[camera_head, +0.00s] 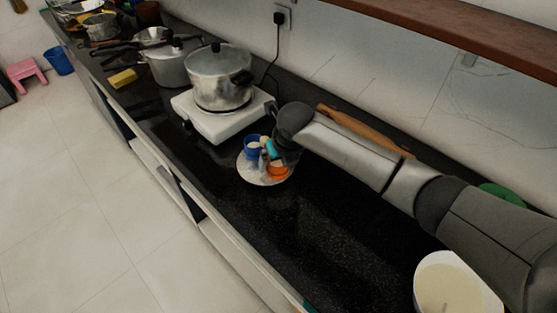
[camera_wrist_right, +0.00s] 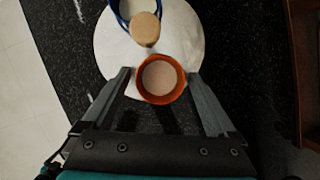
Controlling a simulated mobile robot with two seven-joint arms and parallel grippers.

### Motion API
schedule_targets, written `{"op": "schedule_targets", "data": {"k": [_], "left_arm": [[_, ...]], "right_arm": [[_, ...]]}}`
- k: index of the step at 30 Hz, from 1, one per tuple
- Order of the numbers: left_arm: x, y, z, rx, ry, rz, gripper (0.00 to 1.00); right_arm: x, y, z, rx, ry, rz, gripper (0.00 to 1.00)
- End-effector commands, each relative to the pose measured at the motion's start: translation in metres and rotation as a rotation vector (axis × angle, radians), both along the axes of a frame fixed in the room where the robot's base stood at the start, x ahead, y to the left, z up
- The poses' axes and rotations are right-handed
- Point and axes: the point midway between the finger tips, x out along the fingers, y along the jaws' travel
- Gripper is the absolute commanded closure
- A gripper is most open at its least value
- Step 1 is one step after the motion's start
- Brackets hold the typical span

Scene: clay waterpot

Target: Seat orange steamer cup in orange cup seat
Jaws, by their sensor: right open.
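An orange cup (camera_head: 277,171) with a pale round interior sits at the near edge of a round white plate (camera_head: 250,178). In the wrist view, the orange rim (camera_wrist_right: 160,101) is between the two fingertips of my right gripper (camera_wrist_right: 157,75). The gripper is open, with one finger on each side; whether either touches is unclear. I cannot tell a separate orange cup seat from the orange cup. A blue cup (camera_head: 252,142) stands on the plate's far side, and its rim also shows in the wrist view (camera_wrist_right: 122,17). A tan round-topped piece (camera_wrist_right: 145,28) is beside its rim. My left gripper is not in view.
A steel pot (camera_head: 220,80) stands on a white stove (camera_head: 205,120) beyond the plate. A wooden stick (camera_head: 365,130) lies behind my right arm. A white bowl (camera_head: 450,285) is at the near right. The dark counter (camera_head: 320,235) is clear in front of the plate.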

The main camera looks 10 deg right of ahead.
Motion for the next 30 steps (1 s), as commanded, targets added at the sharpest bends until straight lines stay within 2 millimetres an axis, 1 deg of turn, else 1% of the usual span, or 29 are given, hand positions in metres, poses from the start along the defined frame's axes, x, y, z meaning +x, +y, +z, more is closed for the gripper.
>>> {"op": "schedule_targets", "data": {"k": [5, 8, 11, 21, 24, 30], "left_arm": [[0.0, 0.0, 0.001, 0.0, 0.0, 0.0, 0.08], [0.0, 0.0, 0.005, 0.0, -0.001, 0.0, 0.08], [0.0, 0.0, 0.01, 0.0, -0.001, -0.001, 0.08], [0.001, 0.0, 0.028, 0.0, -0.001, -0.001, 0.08], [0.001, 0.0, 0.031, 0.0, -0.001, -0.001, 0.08], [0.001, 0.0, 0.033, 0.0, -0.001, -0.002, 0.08]], "right_arm": [[0.0, 0.0, 0.004, 0.0, -0.001, 0.0, 0.08], [-0.003, -0.001, 0.013, -0.001, -0.002, 0.001, 0.08], [-0.008, -0.002, 0.027, 0.0, -0.004, 0.002, 0.08], [-0.032, -0.007, 0.087, 0.0, -0.003, 0.001, 0.08], [-0.038, -0.008, 0.1, 0.0, -0.003, 0.001, 0.08], [-0.044, -0.009, 0.112, 0.001, -0.001, -0.001, 0.08]]}}
